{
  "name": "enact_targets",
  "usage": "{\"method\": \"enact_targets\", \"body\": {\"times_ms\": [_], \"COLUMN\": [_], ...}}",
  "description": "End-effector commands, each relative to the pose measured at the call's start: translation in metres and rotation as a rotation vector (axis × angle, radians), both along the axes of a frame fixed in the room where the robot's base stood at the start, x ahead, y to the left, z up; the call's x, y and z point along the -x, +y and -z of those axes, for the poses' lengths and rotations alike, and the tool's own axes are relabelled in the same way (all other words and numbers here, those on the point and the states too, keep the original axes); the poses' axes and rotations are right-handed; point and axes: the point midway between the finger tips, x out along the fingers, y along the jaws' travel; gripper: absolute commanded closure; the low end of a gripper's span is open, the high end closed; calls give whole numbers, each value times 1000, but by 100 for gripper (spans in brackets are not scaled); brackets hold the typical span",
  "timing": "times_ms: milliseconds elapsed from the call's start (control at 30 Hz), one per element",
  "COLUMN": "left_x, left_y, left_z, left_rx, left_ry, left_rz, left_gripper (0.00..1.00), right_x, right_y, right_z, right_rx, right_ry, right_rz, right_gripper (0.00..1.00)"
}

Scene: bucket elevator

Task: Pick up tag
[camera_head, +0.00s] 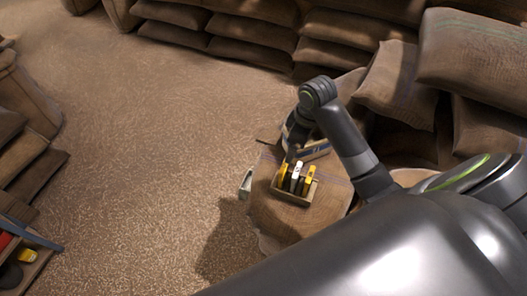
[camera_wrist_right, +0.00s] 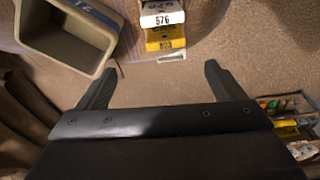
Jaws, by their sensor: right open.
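A small open holder (camera_head: 311,190) sits on a sack-like surface, with upright yellow and white tags in it. The white tag (camera_head: 297,176) stands between a yellow tag (camera_head: 283,174) and another yellow one (camera_head: 309,178). In the right wrist view the white tag (camera_wrist_right: 162,16) reads 576, and a yellow tag (camera_wrist_right: 166,39) is beside it; its number is hard to read. My right gripper (camera_wrist_right: 155,80) is open and empty, its fingers apart with the tags ahead of them. In the head view it is mostly hidden by its own arm just above the tags. My left gripper is not in view.
A beige bin (camera_wrist_right: 76,63) with a dark cavity is at upper left in the right wrist view. Stacked sacks (camera_head: 253,33) line the back and right. A tray with red and yellow items (camera_head: 30,262) is at lower left. Open grainy floor (camera_head: 150,150) lies left of the holder.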

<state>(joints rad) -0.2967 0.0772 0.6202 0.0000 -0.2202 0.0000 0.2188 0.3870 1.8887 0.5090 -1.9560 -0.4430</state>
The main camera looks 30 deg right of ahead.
Motion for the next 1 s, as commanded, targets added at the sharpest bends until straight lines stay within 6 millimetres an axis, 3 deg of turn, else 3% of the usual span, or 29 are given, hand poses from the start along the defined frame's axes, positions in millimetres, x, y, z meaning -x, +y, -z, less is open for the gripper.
{"method": "enact_targets", "body": {"times_ms": [67,167,367,400,700,1000], "left_x": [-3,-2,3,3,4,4], "left_y": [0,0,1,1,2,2], "left_z": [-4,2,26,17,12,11], "left_rx": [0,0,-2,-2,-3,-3], "left_ry": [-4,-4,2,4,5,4], "left_rz": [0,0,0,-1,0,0], "left_gripper": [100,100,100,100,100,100], "right_x": [1,1,-1,-1,-6,-9], "right_y": [1,1,4,5,10,12], "right_z": [-15,-13,15,19,82,106], "right_rx": [7,9,9,6,8,9], "right_ry": [3,9,8,14,13,9], "right_rz": [-33,-45,-45,-42,-42,-42], "right_gripper": [11,11,11,11,11,11]}}
